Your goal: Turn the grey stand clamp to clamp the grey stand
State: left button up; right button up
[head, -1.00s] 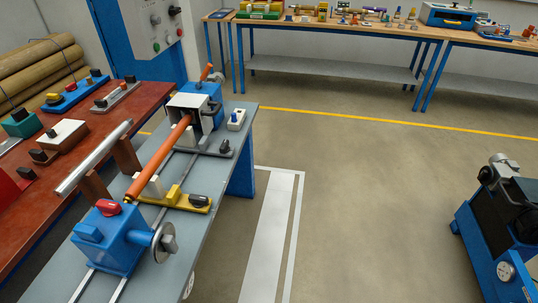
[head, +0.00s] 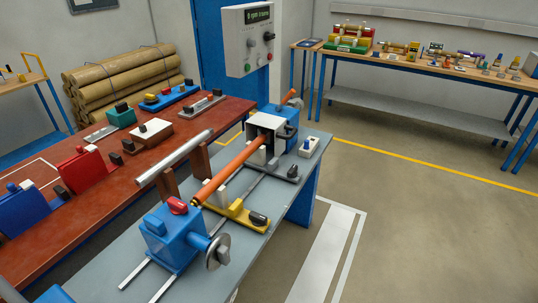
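The grey stand (head: 270,174) sits across the rails of the grey-blue winder bench, just in front of the white and blue headstock. Its clamp is the black knob (head: 293,171) at the stand's right end. I cannot tell from here whether the knob is turned tight. The long orange-brown rod (head: 230,172) runs above it from the headstock to the blue tailstock. The yellow stand (head: 238,212), with its own black knob (head: 258,219), sits nearer the tailstock. Neither of my grippers is in view.
The blue tailstock (head: 172,240) with a red knob and a round disc stands at the near end. A small white switch box (head: 308,147) is right of the headstock. A red table (head: 60,225) with several fixtures is at left. Floor on the right is clear.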

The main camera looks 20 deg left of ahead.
aim_at(291, 173)
jog(key=k, duration=1.25)
jog(key=z, duration=0.55)
jog(key=i, duration=0.7)
jog(key=z, duration=0.6)
jog(key=i, duration=1.2)
jog(key=u, duration=0.6)
jog(key=i, duration=0.8)
jog(key=u, duration=0.85)
